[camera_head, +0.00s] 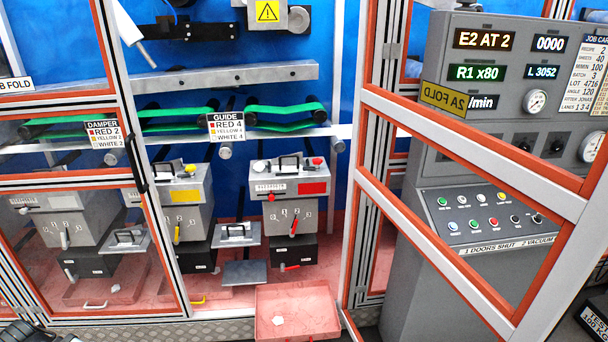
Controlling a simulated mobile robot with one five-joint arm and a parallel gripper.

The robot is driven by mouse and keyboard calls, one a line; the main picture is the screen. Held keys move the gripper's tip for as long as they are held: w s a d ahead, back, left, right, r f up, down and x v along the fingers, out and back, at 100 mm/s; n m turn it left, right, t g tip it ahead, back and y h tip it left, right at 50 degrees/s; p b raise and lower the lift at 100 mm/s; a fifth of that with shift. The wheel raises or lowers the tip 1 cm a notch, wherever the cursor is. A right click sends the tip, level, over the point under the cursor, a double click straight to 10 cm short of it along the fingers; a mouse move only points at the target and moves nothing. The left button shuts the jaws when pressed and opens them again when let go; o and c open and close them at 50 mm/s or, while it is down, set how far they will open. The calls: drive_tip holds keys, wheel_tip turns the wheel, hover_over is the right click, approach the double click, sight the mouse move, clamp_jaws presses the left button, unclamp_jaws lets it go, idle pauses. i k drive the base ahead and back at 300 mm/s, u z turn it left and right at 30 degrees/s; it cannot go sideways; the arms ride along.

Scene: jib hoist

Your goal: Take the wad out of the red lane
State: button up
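A pinkish clear tray (300,303) sticks out in front, at the bottom centre. A small white crumpled wad (278,320) lies in this tray. I cannot tell whether another wad is inside the red unit. My gripper is not recognisable in this view.
The yellow lane unit (185,207) and white lane unit (65,215) stand to the left. A small pale lump (115,288) shows behind the left door panel. An orange-framed door (480,195) swings out at right, before the grey control cabinet (485,210). Its display reads "E2 AT 2".

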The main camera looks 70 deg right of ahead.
sight(260, 166)
drive_tip(key=k, duration=1.1)
drive_tip(key=z, duration=0.55)
drive_tip(key=i, duration=1.6)
drive_tip(key=u, duration=0.15)
